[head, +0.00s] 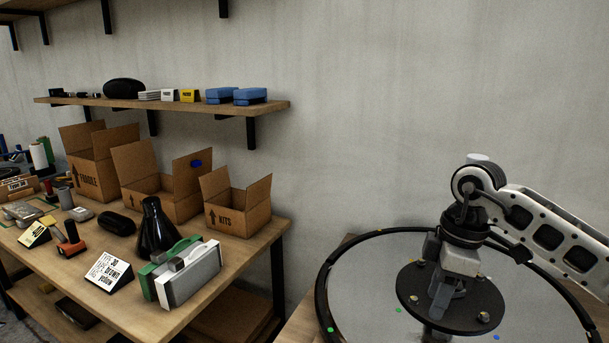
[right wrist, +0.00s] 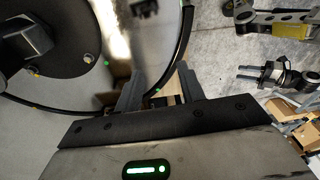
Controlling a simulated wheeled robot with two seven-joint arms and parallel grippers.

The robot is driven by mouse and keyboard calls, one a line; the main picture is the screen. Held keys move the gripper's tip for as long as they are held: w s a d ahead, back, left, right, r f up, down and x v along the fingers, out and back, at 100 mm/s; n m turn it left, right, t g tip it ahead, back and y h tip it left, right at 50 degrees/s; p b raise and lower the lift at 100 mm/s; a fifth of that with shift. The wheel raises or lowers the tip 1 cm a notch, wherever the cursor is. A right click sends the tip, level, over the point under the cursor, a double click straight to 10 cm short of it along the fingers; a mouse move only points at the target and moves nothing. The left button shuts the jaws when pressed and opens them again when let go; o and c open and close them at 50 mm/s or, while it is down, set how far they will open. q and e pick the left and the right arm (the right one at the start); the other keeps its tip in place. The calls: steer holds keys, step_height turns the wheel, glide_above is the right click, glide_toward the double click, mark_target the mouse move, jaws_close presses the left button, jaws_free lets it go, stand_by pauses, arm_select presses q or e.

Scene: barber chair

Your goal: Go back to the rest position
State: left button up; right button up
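My right gripper (head: 442,298) hangs below a white arm that comes in from the right in the head view. It points down over a round, black-rimmed platform. In the right wrist view my right gripper (right wrist: 160,90) has its two grey fingers apart with nothing held between them; part of the black rim shows beyond. My left gripper is out of the head view. A small dark gripper shape (right wrist: 262,74) at the upper right of the wrist view looks like my left one, too small to tell its state.
The black-rimmed platform (head: 322,290) has a bolted black disc (head: 482,302). Left of it, a wooden table (head: 213,304) holds open cardboard boxes (head: 238,207), a black flask (head: 156,232) and a green-and-grey device (head: 190,273). A wall shelf (head: 200,103) carries small items. The wall above the platform is bare.

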steer(key=s+a+n+y, duration=0.3)
steer(key=s+a+y, duration=0.2)
steer(key=a+y, duration=0.55)
steer(key=s+a+n+y, duration=0.35)
steer(key=a+y, duration=0.35)
steer(key=a, duration=0.6)
steer(key=d+f+m+t+h, duration=1)
steer(key=d+m+t+h, duration=0.1)
steer(key=m+t, duration=0.55)
steer(key=s+d+f+g+h, duration=0.2)
steer(key=s+f+g, duration=0.1)
steer(key=s+f, duration=0.2)
steer(key=s+d+f+m+g+h, duration=0.1)
steer(key=s+d+f+g+h, duration=0.2)
steer(key=s+f, duration=0.3)
step_height(320, 180, down, 3)
steer(key=shift+f, duration=0.2)
